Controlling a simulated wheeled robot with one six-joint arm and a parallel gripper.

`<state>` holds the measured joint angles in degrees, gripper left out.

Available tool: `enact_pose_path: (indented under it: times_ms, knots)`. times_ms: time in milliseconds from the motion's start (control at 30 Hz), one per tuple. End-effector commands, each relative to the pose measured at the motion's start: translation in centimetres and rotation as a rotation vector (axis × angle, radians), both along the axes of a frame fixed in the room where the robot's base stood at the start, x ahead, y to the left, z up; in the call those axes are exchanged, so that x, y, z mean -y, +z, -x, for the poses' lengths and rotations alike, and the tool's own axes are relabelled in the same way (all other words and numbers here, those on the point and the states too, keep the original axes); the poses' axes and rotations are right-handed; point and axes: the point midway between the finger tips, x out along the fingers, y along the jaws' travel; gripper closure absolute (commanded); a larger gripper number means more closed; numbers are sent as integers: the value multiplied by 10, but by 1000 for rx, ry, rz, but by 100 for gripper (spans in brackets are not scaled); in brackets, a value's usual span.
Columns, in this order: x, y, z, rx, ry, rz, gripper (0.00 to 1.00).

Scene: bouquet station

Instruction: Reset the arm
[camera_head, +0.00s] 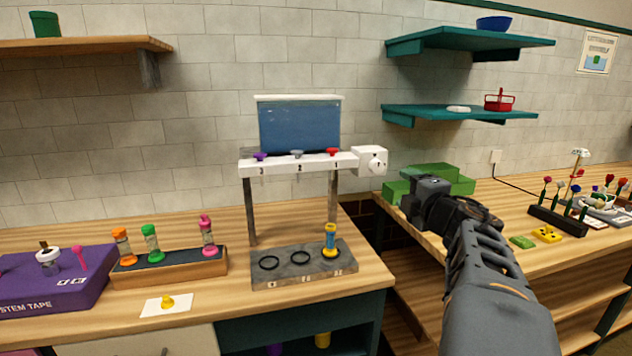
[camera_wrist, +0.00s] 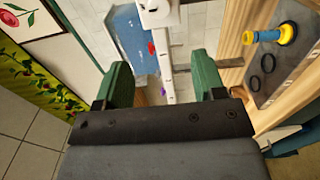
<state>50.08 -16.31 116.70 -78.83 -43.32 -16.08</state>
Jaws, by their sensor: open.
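My gripper (camera_wrist: 165,85) shows in the wrist view with its two green fingers spread wide apart and nothing between them. In the head view my dark arm reaches up from the lower right, and the gripper end (camera_head: 425,190) is over the gap between the two counters, in front of green blocks. The fingertips are hard to make out there. Beyond the fingers in the wrist view is the dispenser stand with a blue tank (camera_wrist: 133,38). The gripper touches nothing that I can see.
The stand's tank (camera_head: 299,124) sits above a grey base (camera_head: 290,275) with ring marks; a blue-and-yellow vial (camera_head: 330,241) stands at its right. A wooden rack (camera_head: 168,268) holds three coloured vials. Teal shelves (camera_head: 470,40) hang above my arm. Flowers (camera_head: 578,190) stand on the right counter.

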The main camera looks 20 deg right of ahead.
Motion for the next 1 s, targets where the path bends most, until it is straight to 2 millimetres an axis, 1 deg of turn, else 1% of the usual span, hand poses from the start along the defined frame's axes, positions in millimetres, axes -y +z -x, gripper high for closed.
enact_pose_path:
  times_ms: [100, 167, 267, 300, 367, 400, 433, 467, 533, 567, 600, 667, 700, 767, 800, 867, 900, 1000]
  knots:
    - [1, 0, 0, 0, -3, -6, 37]
    - [5, -1, 1, -3, -29, -16, 37]
    - [24, -4, 5, 6, -139, -81, 37]
    - [36, -8, 9, 14, -211, -133, 37]
    - [56, -21, 19, 27, -346, -243, 37]
    - [68, -31, 29, 38, -445, -333, 37]
    - [72, -40, 35, 42, -517, -408, 37]
    - [74, -49, 41, 43, -585, -486, 37]
    - [67, -77, 52, 21, -729, -682, 37]
    - [59, -90, 56, 1, -783, -769, 37]
    - [44, -109, 61, -39, -850, -882, 37]
    - [11, -136, 68, -126, -939, -1050, 37]
    - [-15, -153, 73, -198, -985, -1153, 37]
    - [-55, -174, 81, -318, -1039, -1274, 37]
    - [-81, -184, 87, -397, -1063, -1339, 37]
    - [-120, -195, 96, -520, -1080, -1408, 37]
    - [-143, -199, 102, -596, -1082, -1440, 37]
    - [-193, -203, 114, -755, -1043, -1472, 37]
